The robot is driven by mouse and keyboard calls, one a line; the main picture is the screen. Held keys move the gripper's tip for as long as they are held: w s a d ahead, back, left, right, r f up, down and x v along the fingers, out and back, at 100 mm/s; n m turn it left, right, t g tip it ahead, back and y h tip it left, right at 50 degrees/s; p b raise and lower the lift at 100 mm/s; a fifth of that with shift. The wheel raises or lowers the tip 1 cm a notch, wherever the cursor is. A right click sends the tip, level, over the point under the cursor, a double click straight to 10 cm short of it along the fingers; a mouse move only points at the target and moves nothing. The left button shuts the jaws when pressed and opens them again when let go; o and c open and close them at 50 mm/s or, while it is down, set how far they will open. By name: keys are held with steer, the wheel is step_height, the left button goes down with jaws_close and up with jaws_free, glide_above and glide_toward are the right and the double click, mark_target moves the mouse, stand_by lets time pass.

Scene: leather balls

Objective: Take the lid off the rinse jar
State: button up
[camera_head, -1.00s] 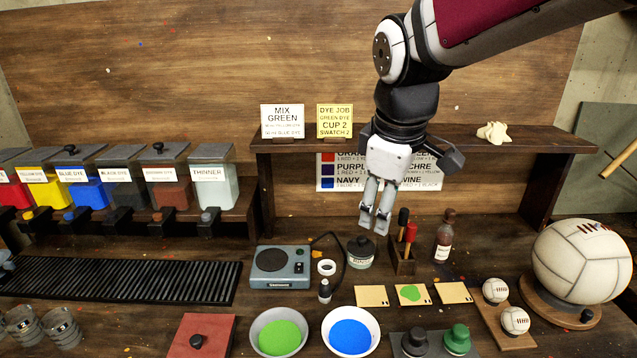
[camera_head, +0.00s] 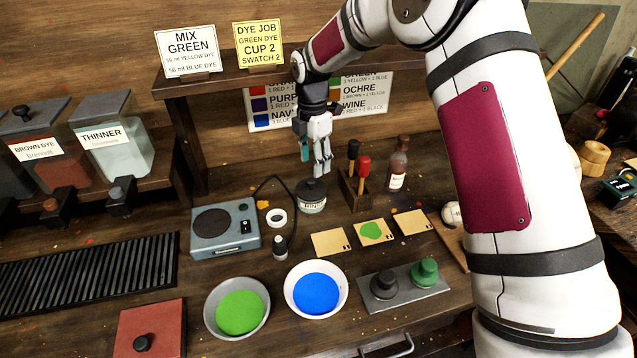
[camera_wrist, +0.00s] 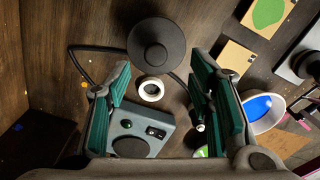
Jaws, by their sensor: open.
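The rinse jar (camera_head: 312,205) is a small jar with a pale label, standing at the back of the bench. Its dark round lid (camera_head: 311,187) with a knob is on it. In the wrist view the lid (camera_wrist: 156,46) shows from above as a dark disc and hides the jar body. My gripper (camera_head: 322,172) is open and empty, pointing down just above and slightly right of the lid in the head view. In the wrist view the lid lies beyond the fingertips, between the two teal-padded fingers (camera_wrist: 160,100).
A wooden tool holder (camera_head: 354,192) and a brown bottle (camera_head: 398,165) stand right of the jar. A blue-grey scale-like device (camera_head: 225,229), a white ring (camera_head: 277,218) and a cable are left. Dye bowls (camera_head: 238,306) (camera_head: 316,289) sit in front. A shelf (camera_head: 225,80) runs behind.

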mark_target(311, 180)
step_height(311, 180, down, 2)
steer(key=shift+f+p, duration=0.2)
steer(key=shift+p, duration=0.15)
steer(key=shift+w+a+f+p, duration=0.1)
steer(key=shift+f+p, duration=0.15)
steer(key=shift+f, duration=0.6)
steer(key=shift+s+a+f+p, duration=0.15)
steer(key=shift+f+p, duration=0.1)
steer(key=shift+f, duration=0.55)
steer(key=shift+w+a+f+p, duration=0.15)
steer(key=shift+f+p, duration=0.1)
steer(key=shift+f, duration=0.6)
steer(key=c, duration=1.1)
